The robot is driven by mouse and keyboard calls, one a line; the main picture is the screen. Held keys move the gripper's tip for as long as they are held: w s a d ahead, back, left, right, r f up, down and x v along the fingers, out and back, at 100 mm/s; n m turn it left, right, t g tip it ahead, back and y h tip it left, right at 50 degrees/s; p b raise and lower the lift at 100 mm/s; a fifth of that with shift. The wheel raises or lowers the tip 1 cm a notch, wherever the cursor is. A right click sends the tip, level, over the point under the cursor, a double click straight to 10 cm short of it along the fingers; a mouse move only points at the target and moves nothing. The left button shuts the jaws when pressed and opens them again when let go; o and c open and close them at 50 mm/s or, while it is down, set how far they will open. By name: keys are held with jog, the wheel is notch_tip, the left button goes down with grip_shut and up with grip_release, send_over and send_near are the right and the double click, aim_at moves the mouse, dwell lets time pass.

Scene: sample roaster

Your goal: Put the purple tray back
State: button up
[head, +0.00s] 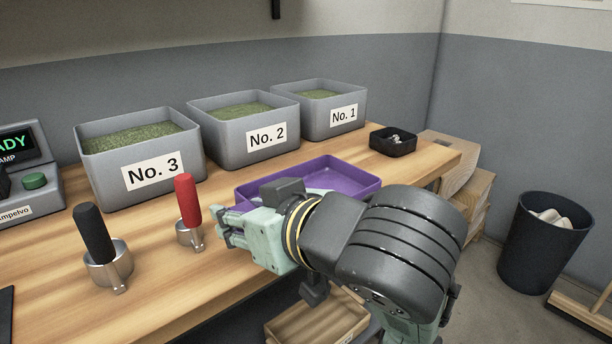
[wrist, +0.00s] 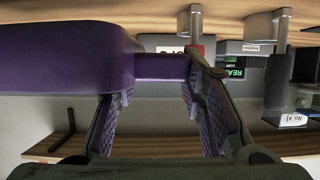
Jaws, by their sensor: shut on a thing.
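The purple tray (head: 352,170) is at the counter's front edge, in front of the No. 1 and No. 2 bins, partly hidden behind my arm. My gripper (head: 232,228) is at its near left side. The wrist view looks upside down; there the tray (wrist: 62,62) fills the upper left, and a purple part of it runs across between the fingers of my gripper (wrist: 160,108). My gripper is shut on the tray. I cannot tell whether the tray rests on the counter or is just above it.
Grey bins No. 3 (head: 110,180), No. 2 (head: 229,143) and No. 1 (head: 311,121) stand along the back. Red-handled (head: 188,205) and black-handled (head: 97,240) tools stand left of my gripper. A small black box (head: 392,146) is right of the tray; a bin (head: 540,255) stands on the floor.

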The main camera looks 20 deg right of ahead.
aim_at(254, 185)
jog(key=shift+w+d+r+p, duration=0.1)
jog(key=shift+w+p, duration=0.2)
jog(key=w+d+p, duration=0.1)
jog(key=p, duration=0.2)
jog(key=w+d+p, duration=0.1)
jog(key=w+p, duration=0.1)
jog(key=p, duration=0.1)
jog(key=w+d+p, duration=0.1)
jog(key=w+p, duration=0.1)
jog(key=shift+w+d+p, duration=0.2)
jog(key=shift+d+p, duration=0.05)
jog(key=shift+p, duration=0.15)
jog(key=w+d, duration=0.1)
jog(key=w, duration=0.1)
jog(key=w+d+f, duration=0.1)
jog(key=w+d, duration=0.1)
jog(key=w, duration=0.1)
jog(key=w+d+p, duration=0.1)
jog(key=w, duration=0.1)
jog(key=shift+w+d+f, duration=0.25)
jog(key=shift+d+f, duration=0.05)
jog(key=shift+f, duration=1.8)
jog(key=shift+f, duration=0.15)
jog(key=o, duration=1.3)
jog(key=shift+c, duration=0.2)
